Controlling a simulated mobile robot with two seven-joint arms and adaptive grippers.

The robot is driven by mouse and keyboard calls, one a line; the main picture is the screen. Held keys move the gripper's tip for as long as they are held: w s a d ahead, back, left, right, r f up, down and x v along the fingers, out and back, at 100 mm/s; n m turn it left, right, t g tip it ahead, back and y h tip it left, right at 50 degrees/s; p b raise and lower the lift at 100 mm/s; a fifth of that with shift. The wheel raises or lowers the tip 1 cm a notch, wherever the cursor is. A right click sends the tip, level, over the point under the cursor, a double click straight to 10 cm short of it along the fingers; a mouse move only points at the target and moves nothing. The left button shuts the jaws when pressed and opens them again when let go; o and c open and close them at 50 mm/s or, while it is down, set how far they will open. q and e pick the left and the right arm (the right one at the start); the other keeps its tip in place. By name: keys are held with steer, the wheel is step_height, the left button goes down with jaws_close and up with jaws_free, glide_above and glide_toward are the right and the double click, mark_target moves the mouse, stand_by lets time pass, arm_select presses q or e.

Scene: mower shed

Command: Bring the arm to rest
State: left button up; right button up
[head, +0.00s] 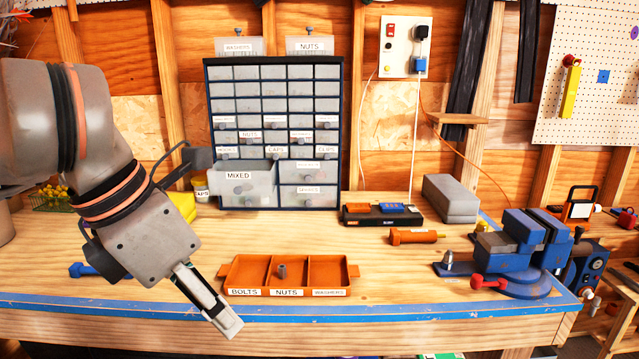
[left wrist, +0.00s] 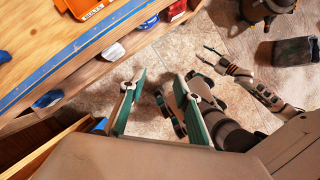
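My left arm comes in from the left in the head view. Its gripper (head: 218,312) points down and to the right over the front edge of the workbench, just left of the orange tray. In the left wrist view the two green-and-grey fingers of this gripper (left wrist: 160,78) stand apart, with nothing between them and tiled floor beyond. Another arm of mine shows at the right of the left wrist view; its gripper (left wrist: 204,55) is over the floor with its fingers spread and empty. The right gripper is outside the head view.
The orange tray (head: 257,273) has compartments labelled bolts, nuts and washers; a small grey piece (head: 282,271) is in the middle one. A drawer cabinet (head: 345,130) stands behind. A blue vise (head: 515,262) and an orange-handled tool (head: 415,237) are to the right. The bench front centre-right is clear.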

arm_select(q)
steer(key=w+d+f+n+h, duration=0.7)
steer(key=d+f+n, duration=0.35)
steer(key=d, duration=0.25)
steer(key=w+a+f+n+t, duration=0.1)
steer(key=w+f+n+t, duration=0.45)
steer(key=f+n, duration=0.75)
steer(key=a+f+n+t+y, duration=0.1)
steer(key=a+f+n+t, duration=0.1)
steer(key=a+f+n, duration=0.5)
steer(key=s+a+f+n+y, duration=0.3)
steer(key=s+a+f+n, duration=0.2)
steer(key=s+f, duration=0.4)
steer(key=s+a+f+n+y, duration=0.3)
steer(key=s+a+f+n, duration=0.2)
steer(key=f, duration=0.7)
steer(key=s+a, duration=0.2)
steer(key=s, duration=0.2)
steer(key=shift+a+f, duration=0.2)
steer(key=shift+f, duration=0.1)
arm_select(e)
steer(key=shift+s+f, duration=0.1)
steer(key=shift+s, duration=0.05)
